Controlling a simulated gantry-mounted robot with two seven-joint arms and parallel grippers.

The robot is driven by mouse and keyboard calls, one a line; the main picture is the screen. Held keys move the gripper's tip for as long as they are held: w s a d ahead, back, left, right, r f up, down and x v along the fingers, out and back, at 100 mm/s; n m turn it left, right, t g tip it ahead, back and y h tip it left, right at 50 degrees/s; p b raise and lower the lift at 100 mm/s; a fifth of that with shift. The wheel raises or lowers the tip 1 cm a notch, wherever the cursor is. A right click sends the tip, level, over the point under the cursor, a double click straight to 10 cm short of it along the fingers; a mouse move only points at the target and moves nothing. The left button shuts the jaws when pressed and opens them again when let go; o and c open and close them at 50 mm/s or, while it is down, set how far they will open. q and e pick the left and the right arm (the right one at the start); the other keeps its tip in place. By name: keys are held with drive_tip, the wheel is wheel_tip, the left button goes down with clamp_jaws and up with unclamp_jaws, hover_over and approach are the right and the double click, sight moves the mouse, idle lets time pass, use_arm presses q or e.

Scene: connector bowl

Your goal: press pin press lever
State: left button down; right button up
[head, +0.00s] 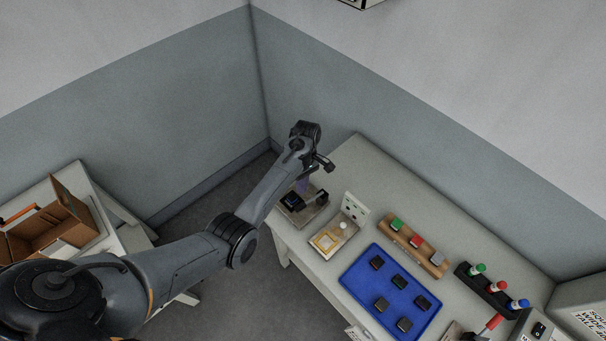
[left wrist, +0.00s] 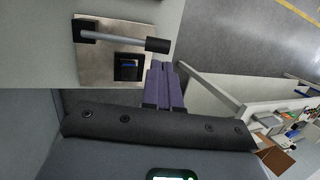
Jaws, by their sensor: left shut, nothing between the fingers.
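The pin press is a metal plate (head: 313,212) at the far left end of the bench, partly hidden by my left arm. It also shows in the left wrist view (left wrist: 95,65). Its lever is a grey rod (left wrist: 115,39) with a black grip (left wrist: 157,45), lying across the plate beside a black socket (left wrist: 129,73) with a blue part inside. My left gripper (head: 303,187) has purple fingers, shut and empty. In the left wrist view, the fingertips (left wrist: 161,66) are close to the lever's grip; I cannot tell whether they touch it. My right gripper is out of view.
Next to the press stands a plate with a yellow-framed part and a white knob (head: 328,241). A blue tray (head: 365,284) holds several black connectors. Behind it are a wooden block with coloured buttons (head: 417,242) and a black rack (head: 487,290). Walls close in the back.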

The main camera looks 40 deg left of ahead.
sight(300, 205)
use_arm(q)
drive_tip(key=shift+p+x, duration=0.4)
drive_tip(key=shift+x, duration=2.6)
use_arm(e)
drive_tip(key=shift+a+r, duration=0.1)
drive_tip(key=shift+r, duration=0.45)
